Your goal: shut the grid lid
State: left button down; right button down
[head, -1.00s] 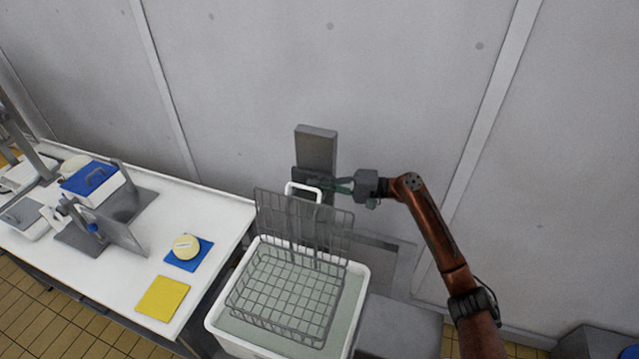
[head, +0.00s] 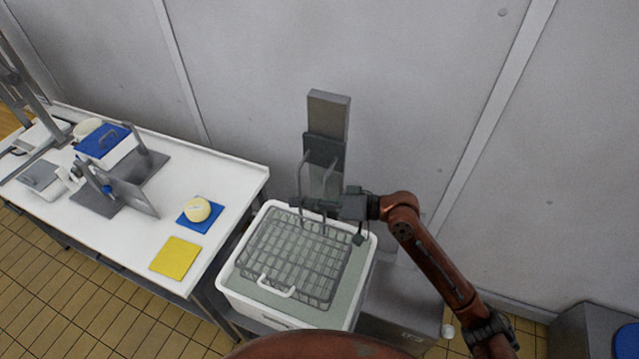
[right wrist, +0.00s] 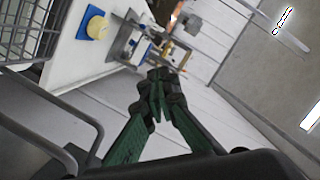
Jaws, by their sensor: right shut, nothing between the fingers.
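The grid lid (head: 300,262) lies down flat over the wire basket, its white handle (head: 277,288) at the near side. The basket sits in the white tub (head: 262,312) of pale liquid, mostly hidden under the lid. Wire grid (right wrist: 28,30) also shows at the upper left of the right wrist view. My right gripper (head: 302,202) is above the tub's back edge, clear of the handle. Its green fingers (right wrist: 157,100) are together and empty in the right wrist view. My left gripper is out of view.
A grey post with a bracket (head: 328,115) stands behind the tub by the wall. The white table (head: 140,240) at left holds a yellow cloth (head: 175,258), a round cheese (head: 197,209) on a blue mat and a press. A grey box (head: 400,300) stands right of the tub.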

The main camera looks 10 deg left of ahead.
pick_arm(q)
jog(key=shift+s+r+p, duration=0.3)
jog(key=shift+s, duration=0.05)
pick_arm(e)
jog(key=s+d, duration=0.5)
jog(key=d, duration=0.3)
jog(key=shift+s+d+r+n, duration=0.2)
jog(key=shift+d+r+n, duration=0.2)
jog(key=shift+r, duration=0.05)
